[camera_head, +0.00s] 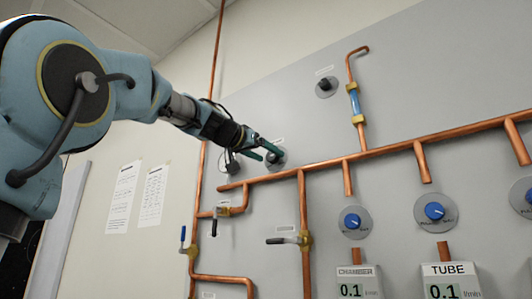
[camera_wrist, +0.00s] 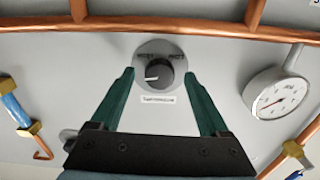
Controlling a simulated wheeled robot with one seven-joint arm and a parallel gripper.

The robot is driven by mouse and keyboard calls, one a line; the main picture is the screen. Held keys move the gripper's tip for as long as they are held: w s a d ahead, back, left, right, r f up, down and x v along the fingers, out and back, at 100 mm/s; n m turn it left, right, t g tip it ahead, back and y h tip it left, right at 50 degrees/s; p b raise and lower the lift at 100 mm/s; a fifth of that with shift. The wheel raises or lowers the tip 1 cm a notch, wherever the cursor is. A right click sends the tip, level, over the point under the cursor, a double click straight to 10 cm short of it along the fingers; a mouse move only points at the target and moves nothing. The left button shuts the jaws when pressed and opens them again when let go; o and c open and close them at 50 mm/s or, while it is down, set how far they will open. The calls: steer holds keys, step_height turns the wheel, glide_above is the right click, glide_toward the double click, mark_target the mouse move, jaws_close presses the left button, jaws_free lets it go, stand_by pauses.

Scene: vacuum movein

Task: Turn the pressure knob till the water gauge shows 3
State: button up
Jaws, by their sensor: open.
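A dark knob (camera_wrist: 159,74) with a white pointer line sits on a round grey plate on the panel. Its label is too blurred to read surely. In the head view the same knob (camera_head: 275,157) is partly hidden by my gripper (camera_head: 266,149). My gripper (camera_wrist: 159,76) is open, its green fingers on either side of the knob; I cannot tell whether they touch it. A round white gauge (camera_wrist: 280,94) with a red needle is to the right in the wrist view; its numbers are unreadable. In the head view the gauge (camera_head: 230,164) is mostly hidden behind my arm.
Copper pipes (camera_head: 390,152) stand out from the panel below the knob. A second dark knob (camera_head: 325,86) and a blue tube section (camera_head: 354,103) are to the upper right. Blue dials (camera_head: 352,221) and 0.1 displays (camera_head: 351,290) are lower right. Lever valves (camera_head: 283,240) are below.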

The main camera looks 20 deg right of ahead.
steer(key=shift+c, duration=0.2)
jaws_close()
stand_by(0.4)
steer(key=shift+n, duration=0.3)
steer(key=n, duration=0.2)
steer(key=shift+n+b, duration=0.4)
steer(key=n, duration=0.4)
steer(key=shift+n, duration=0.3)
steer(key=n, duration=0.4)
steer(key=shift+s+r, duration=0.1)
steer(key=shift+r, duration=0.05)
steer(key=shift+n+p, duration=0.6)
steer(key=shift+n, duration=1.3)
